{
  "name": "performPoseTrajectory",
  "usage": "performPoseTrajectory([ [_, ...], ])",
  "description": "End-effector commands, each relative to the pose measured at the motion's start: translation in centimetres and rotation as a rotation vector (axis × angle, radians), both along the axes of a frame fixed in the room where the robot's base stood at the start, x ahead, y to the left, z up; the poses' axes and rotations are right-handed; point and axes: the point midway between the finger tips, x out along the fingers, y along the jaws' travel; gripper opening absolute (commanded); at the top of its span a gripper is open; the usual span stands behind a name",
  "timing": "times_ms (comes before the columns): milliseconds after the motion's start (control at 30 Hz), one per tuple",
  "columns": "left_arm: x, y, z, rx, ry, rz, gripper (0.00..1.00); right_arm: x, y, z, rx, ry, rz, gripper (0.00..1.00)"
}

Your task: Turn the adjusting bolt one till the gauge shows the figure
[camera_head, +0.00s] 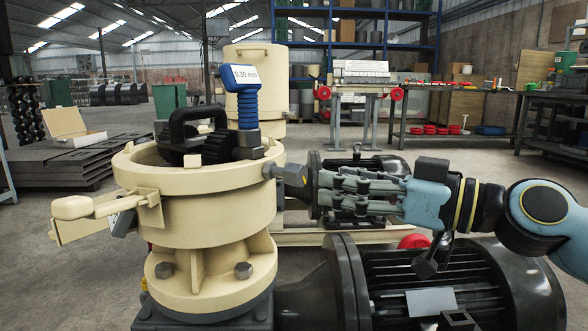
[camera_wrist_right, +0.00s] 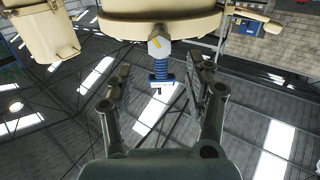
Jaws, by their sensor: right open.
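The cream mill chamber (camera_head: 205,205) stands left of centre. A blue gauge (camera_head: 247,98) stands upright on it, and its display reads 0.30 mm. An adjusting bolt (camera_head: 291,174) with a dark hex head sticks out of the chamber's right side. In the right wrist view the bolt head (camera_wrist_right: 158,46) shows a yellow mark, with the blue gauge (camera_wrist_right: 160,74) beyond it. My right gripper (camera_head: 318,188) is open, its fingers pointing left at the bolt head, slightly apart from it. In the wrist view the head lies roughly centred between the spread fingers, beyond their tips. My left gripper is out of view.
Black rollers and a dark handle (camera_head: 178,122) sit inside the chamber. A cream lever (camera_head: 75,207) sticks out at its left. A black motor (camera_head: 450,280) lies under my right arm. A workbench (camera_head: 455,92) with red parts stands behind.

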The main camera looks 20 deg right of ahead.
Motion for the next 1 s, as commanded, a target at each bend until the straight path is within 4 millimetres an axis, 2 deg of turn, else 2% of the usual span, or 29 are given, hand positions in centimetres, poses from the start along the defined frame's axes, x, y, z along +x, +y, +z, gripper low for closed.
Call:
performPoseTrajectory([
  [33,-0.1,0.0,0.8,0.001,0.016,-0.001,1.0,0.5,0.3,0.3,0.006,0.001,-0.007,0.54],
  [500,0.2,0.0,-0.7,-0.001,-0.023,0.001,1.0,5.7,4.5,-0.2,0.003,0.005,-0.004,0.54],
  [700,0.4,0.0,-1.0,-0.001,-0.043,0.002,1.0,6.5,5.2,-0.2,0.001,0.006,-0.003,0.54],
  [967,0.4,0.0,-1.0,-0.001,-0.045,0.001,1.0,6.6,5.3,-0.1,-0.002,0.005,-0.003,0.54],
  [1000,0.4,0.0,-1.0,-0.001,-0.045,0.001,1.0,6.6,5.3,-0.1,-0.001,0.006,-0.003,0.49],
])
